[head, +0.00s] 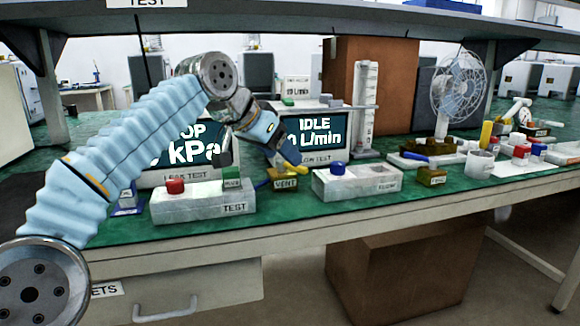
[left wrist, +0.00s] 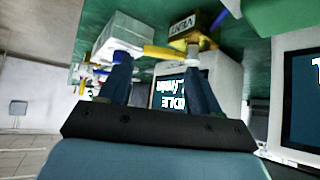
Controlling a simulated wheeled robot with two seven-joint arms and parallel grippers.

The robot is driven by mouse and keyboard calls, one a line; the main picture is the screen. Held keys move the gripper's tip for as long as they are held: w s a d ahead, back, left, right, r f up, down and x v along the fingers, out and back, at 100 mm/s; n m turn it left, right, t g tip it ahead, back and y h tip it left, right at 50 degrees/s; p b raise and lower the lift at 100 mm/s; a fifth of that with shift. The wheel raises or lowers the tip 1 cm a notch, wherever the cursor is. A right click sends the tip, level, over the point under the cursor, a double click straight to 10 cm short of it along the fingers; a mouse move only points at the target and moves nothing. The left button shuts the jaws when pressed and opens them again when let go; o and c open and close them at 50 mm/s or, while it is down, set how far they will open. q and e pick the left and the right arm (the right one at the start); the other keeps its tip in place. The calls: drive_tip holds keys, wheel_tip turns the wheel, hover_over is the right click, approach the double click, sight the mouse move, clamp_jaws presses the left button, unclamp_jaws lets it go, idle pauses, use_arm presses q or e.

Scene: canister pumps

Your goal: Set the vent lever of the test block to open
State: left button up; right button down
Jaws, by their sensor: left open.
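The brass vent block (head: 286,184), labelled VENT, sits on the green bench mat between two white boxes. Its yellow lever (head: 293,168) is partly hidden by my gripper in the head view. In the left wrist view, the lever (left wrist: 166,52) runs sideways from a pale pivot on the vent block (left wrist: 187,27). My left gripper (head: 282,158) is just above the vent block, open. In the left wrist view, its fingers (left wrist: 157,70) stand apart either side of the lever; I cannot tell whether they touch it. My right gripper is out of view.
Another white box (head: 357,183) with a blue button stands right. Behind are two displays, one reading IDLE (head: 314,132). A fan (head: 459,88) stands farther right.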

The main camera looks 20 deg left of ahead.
sight(293, 169)
use_arm(q)
drive_tip(key=x, duration=0.4)
drive_tip(key=shift+w+f, duration=0.15)
drive_tip(key=shift+f, duration=0.05)
clamp_jaws()
